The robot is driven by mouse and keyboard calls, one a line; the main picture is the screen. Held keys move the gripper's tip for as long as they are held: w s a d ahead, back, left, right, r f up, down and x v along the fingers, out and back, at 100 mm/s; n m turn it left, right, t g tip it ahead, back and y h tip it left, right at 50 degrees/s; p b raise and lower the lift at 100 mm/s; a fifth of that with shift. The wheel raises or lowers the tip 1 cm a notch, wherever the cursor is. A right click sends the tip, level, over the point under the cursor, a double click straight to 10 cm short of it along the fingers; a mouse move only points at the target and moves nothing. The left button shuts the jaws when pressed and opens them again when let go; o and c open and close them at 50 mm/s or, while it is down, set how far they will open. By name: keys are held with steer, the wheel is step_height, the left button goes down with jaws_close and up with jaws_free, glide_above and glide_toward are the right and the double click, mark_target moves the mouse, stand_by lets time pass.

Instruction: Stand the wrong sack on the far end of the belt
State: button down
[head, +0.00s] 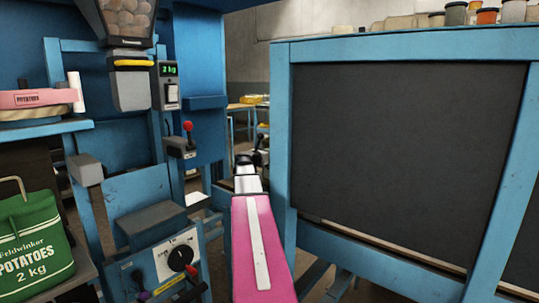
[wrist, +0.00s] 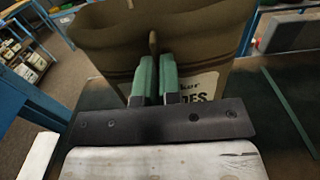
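In the wrist view, my gripper (wrist: 156,72) has its two green-padded fingers close together, with a thin brown strip of an olive-brown sack (wrist: 105,38) between them. My gripper and the olive-brown sack do not show there.
A blue-framed dark panel (head: 400,130) fills the right of the head view, with jars (head: 486,14) above it. A blue weighing machine (head: 130,85) showing "2 kg" and a control box (head: 175,258) stand left of my pink arm. A pink "POTATOES" bundle (head: 35,99) lies on a shelf.

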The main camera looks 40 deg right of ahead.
steer(key=c, duration=1.3)
jaws_free()
steer(key=shift+f, duration=0.1)
steer(key=v, duration=1.2)
